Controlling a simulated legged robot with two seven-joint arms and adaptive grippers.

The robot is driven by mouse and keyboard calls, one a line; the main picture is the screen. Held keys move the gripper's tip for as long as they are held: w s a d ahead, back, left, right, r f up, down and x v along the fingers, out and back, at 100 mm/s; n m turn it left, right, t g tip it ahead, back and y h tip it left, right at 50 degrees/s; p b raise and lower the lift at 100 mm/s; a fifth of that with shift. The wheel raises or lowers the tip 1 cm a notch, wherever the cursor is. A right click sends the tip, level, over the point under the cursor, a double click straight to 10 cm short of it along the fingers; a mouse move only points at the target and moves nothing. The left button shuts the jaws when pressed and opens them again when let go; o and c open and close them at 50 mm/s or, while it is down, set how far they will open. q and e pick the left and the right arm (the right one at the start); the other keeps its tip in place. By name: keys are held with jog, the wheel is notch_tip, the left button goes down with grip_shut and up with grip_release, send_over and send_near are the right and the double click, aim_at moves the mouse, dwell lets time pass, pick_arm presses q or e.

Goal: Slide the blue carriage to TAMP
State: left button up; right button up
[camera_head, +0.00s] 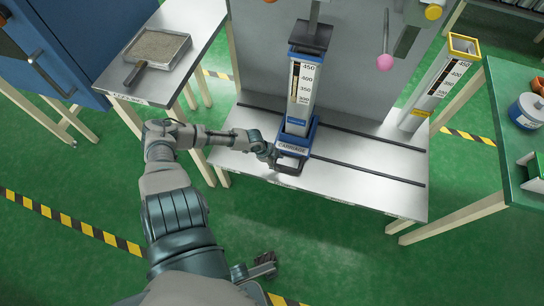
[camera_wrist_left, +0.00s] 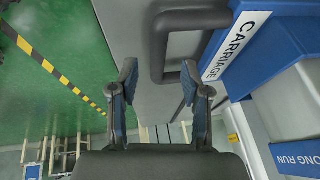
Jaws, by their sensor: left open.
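My left gripper (camera_head: 270,153) is at the handle's left side. In the left wrist view the gripper (camera_wrist_left: 158,82) is open, and a corner of the handle (camera_wrist_left: 157,48) shows between and beyond its fingertips. Contact cannot be told. The carriage label (camera_wrist_left: 235,46) is to the right. I cannot read a TAMP mark. A dark part low in the head view may be my right gripper (camera_head: 264,266).
Two dark rails (camera_head: 370,165) run along the grey bench (camera_head: 350,190), with free rail on both sides of the carriage. A pink knob (camera_head: 385,62) hangs at the back. A yellow-topped column (camera_head: 435,85) stands right. A sieve tray (camera_head: 157,48) is on the left table.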

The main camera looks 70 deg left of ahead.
pick_arm(q)
jog(key=v, duration=0.7)
jog(key=shift+r, duration=0.2)
dwell(0.5)
